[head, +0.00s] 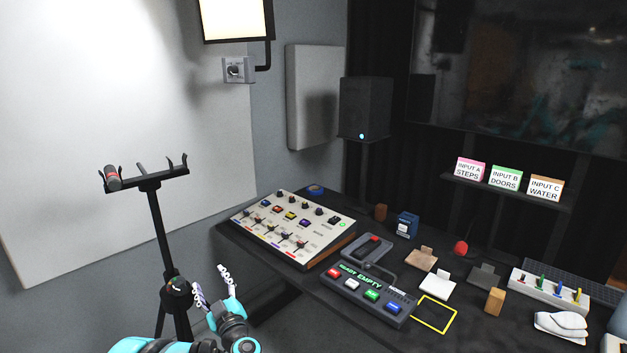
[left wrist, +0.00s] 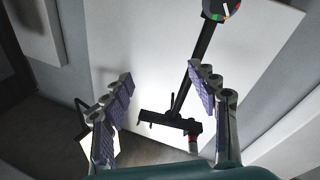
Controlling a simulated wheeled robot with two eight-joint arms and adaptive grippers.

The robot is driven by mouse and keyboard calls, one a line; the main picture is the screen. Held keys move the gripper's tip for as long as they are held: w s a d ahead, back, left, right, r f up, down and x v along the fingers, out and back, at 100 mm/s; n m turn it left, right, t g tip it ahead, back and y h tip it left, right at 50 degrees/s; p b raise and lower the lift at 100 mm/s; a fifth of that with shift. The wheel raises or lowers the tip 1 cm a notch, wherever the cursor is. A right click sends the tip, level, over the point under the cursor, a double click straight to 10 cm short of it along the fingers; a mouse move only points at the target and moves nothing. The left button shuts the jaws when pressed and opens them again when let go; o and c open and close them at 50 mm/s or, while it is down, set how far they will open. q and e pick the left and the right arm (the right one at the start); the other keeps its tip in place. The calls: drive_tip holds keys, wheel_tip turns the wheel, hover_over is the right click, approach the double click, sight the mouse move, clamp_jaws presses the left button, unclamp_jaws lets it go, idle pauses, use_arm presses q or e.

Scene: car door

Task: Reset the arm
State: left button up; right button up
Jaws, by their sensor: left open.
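My left gripper (head: 213,288) is at the lower left of the head view, open and empty, with its fingers pointing up. It is in front of and to the right of a black stand (head: 160,235). In the left wrist view the two fingers of my left gripper (left wrist: 160,95) are wide apart, and the stand's pole (left wrist: 190,70) shows between them, beyond the fingertips. A dark microphone with a red band (head: 112,178) rests at the left end of the stand's crossbar. My right gripper is not in view.
A black table (head: 345,320) to the right holds a mixer panel (head: 293,228), a device reading "READY EMPTY" (head: 367,294), a yellow outlined square (head: 434,314), blocks and a white folded cloth (head: 561,325). Labelled cards (head: 506,178) stand on a shelf behind. A speaker (head: 365,108) stands at the back.

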use_arm(q)
drive_tip(key=s+d+r+m+t+h, duration=0.2)
drive_tip(key=d+r+m+t+h, duration=0.1)
drive_tip(key=d+r+m+h, duration=0.55)
drive_tip(key=s+d+f+m+g+h, duration=0.1)
drive_tip(key=s+d+m+g+h, duration=0.3)
drive_tip(key=s+d, duration=0.5)
drive_tip(key=s+a+f+g, duration=0.1)
drive_tip(key=s+f+g, duration=0.1)
drive_tip(key=s+f, duration=0.2)
drive_tip(key=s+a+f+g, duration=0.1)
drive_tip(key=s+f+g, duration=0.2)
drive_tip(key=s, duration=0.7)
drive_tip(key=s+a+f+g+y, duration=0.1)
drive_tip(key=s+a+f+g, duration=0.1)
drive_tip(key=s+f, duration=0.4)
drive_tip(key=shift+s+g, duration=0.3)
drive_tip(key=shift+s, duration=0.6)
